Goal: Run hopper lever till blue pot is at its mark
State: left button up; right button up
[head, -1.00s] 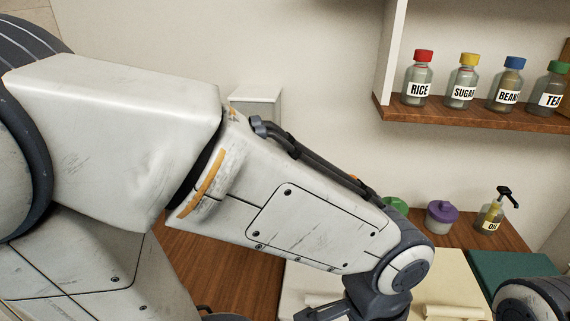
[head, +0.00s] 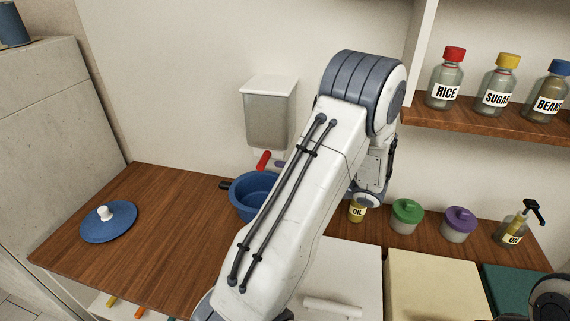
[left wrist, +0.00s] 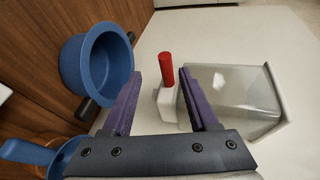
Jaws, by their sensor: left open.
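The blue pot (head: 247,200) stands on the wooden counter below the wall hopper (head: 270,115), partly behind my left arm. In the left wrist view the pot (left wrist: 98,65) shows a plain blue inside, and I cannot make out a mark. The hopper is a clear-walled box (left wrist: 235,95) with a red lever (head: 263,160) under it. My left gripper (left wrist: 162,76) is open with purple fingers. The red lever (left wrist: 166,68) shows between the fingertips, and I cannot tell whether they touch it.
A blue lid (head: 108,228) lies on the counter at left. Another blue item (left wrist: 35,150) shows at the wrist view's lower left. Green (head: 407,215) and purple-lidded (head: 458,224) jars and oil bottles (head: 513,230) stand right. Labelled jars line the shelf (head: 480,122).

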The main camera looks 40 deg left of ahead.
pick_arm(q)
jog(key=a+f+y+p, duration=0.1)
jog(key=a+f, duration=0.1)
jog(key=a, duration=1.1)
jog(key=shift+a+f+p, duration=0.15)
jog(key=shift+p, duration=0.15)
